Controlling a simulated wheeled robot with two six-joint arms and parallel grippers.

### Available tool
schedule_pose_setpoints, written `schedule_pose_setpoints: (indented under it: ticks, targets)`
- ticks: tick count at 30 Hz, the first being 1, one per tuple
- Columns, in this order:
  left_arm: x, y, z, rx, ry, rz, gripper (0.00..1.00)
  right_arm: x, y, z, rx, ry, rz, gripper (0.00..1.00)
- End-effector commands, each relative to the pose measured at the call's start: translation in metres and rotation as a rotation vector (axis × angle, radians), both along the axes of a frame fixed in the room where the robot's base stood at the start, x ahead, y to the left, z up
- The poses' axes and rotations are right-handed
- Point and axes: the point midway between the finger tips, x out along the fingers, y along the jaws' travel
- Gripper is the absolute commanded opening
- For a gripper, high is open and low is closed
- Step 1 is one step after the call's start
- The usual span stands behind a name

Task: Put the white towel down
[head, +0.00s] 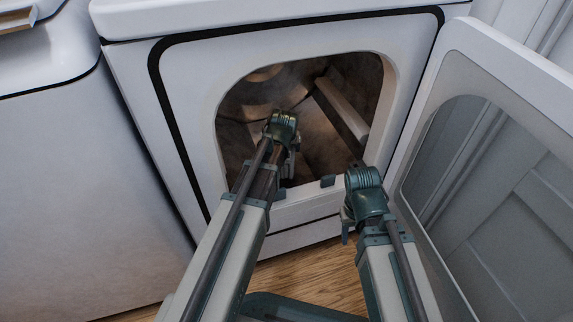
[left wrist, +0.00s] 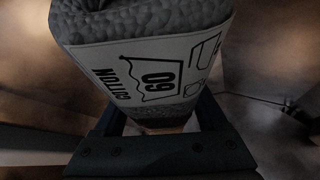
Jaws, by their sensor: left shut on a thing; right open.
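The towel (left wrist: 140,30) fills the top middle of the left wrist view as a pale grey, bumpy bundle in shadow. A printed label band (left wrist: 150,78) reading "COTTON" and "60" wraps around it. My left gripper (left wrist: 160,122) is shut on it, with a dark finger on either side of its lower end. In the head view my left arm reaches through the dryer opening (head: 222,165), and its wrist (head: 283,128) is inside the drum; the towel is hidden there. My right gripper (head: 340,210) is open and empty, in front of the opening's lower right edge.
The brown drum (head: 318,120) has a pale ledge or fin (head: 342,108) on its right. The dryer door (head: 505,75) stands open at the right, close to my right arm. Another white machine (head: 60,170) stands at the left. Wooden floor (head: 315,280) shows below.

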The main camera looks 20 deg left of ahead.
Motion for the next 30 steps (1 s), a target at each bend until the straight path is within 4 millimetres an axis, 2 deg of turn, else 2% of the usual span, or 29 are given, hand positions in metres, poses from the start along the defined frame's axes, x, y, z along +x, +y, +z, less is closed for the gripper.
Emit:
schedule_pose_setpoints:
  ticks: [1, 7, 10, 18, 30]
  targets:
    - [0.0, 0.0, -0.01, 0.0, -0.001, 0.0, 0.0, 0.0, 0.0, -0.01, 0.0, 0.0, 0.0, 0.5]
    - [0.0, 0.0, -0.009, 0.0, -0.001, 0.0, 0.0, 0.0, 0.0, -0.009, 0.0, -0.001, 0.0, 0.5]
    - [0.0, 0.0, -0.016, 0.0, -0.001, 0.0, 0.0, 0.0, 0.0, -0.016, 0.0, -0.001, 0.0, 0.5]
    - [0.0, 0.0, -0.047, 0.0, -0.001, 0.0, 0.0, 0.0, 0.0, -0.047, 0.0, -0.001, 0.0, 0.5]
    - [0.0, 0.0, -0.049, 0.0, -0.001, 0.0, 0.0, 0.0, 0.0, -0.049, 0.0, -0.001, 0.0, 0.5]
